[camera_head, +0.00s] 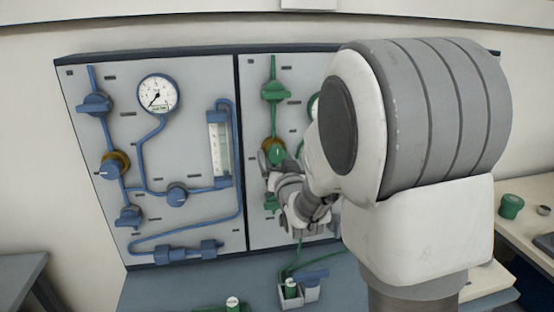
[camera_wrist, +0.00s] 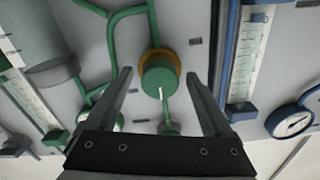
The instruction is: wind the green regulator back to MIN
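The green regulator is a round green knob (camera_wrist: 160,78) on a brass collar (camera_wrist: 176,60), with a white pointer mark at its lower edge in the wrist view. In the head view the green knob (camera_head: 277,154) shows on the right-hand panel, partly covered by my gripper. My gripper (camera_wrist: 159,74) is open, with one finger on each side of the knob and a visible gap to both. Whether the fingertips reach the knob's depth is hard to tell. No MIN lettering is readable.
Green pipes (camera_wrist: 112,40) run beside the knob. A blue-piped panel with a gauge (camera_head: 158,94), a flowmeter (camera_head: 219,149) and blue valves stands left. Another green valve (camera_head: 274,91) sits above. My arm hides much of the green panel.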

